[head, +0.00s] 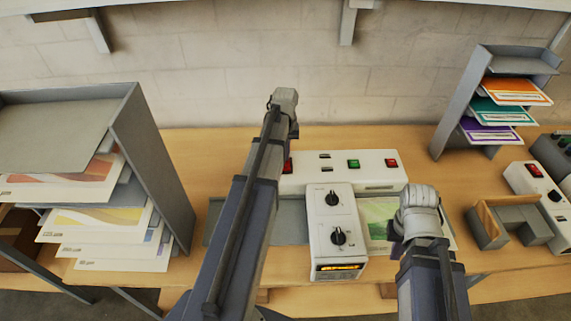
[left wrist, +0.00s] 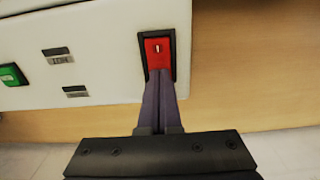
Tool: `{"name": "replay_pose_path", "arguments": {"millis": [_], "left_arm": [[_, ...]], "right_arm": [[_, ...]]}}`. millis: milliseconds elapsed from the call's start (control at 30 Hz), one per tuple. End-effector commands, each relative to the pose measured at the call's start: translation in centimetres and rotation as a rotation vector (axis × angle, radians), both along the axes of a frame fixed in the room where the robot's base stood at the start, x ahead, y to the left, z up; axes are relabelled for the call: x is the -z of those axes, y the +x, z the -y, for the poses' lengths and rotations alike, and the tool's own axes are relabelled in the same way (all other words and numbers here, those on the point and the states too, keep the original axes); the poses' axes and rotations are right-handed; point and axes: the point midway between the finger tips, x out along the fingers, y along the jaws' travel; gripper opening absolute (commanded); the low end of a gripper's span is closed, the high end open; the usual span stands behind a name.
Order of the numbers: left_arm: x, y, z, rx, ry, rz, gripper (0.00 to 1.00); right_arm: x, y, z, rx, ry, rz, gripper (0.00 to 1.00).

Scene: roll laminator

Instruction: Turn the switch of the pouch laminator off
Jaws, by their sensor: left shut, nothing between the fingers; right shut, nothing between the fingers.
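The pouch laminator (head: 335,215) is a white machine with two black knobs, an orange display, a green button and red rocker switches. Its left red switch (head: 288,166) is partly covered by my left arm in the head view. In the left wrist view this red switch (left wrist: 158,57) sits in a black frame with a white mark. My left gripper (left wrist: 161,75) is shut and empty, its fingertips at the switch's lower edge; contact is unclear. The left fingers are hidden in the head view. My right gripper (head: 400,226) is shut and empty beside the laminator's right side, its fingertips hardly visible.
A grey shelf with paper packs (head: 150,150) stands at the left. A rack with coloured packs (head: 468,100) stands back right. A wooden-lined holder (head: 487,228) and another white device (head: 530,180) lie to the right. A green-patterned sheet (head: 378,215) lies by the laminator.

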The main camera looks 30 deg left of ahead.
Motion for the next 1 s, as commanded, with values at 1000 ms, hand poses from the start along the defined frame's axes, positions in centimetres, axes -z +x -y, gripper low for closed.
{"name": "replay_pose_path", "arguments": {"millis": [1000], "left_arm": [[-5.6, 0.0, 0.0, 0.0, 0.0, 0.0, 0.0]], "right_arm": [[-5.6, 0.0, 0.0, -0.002, -0.001, -0.002, 0.0]]}}
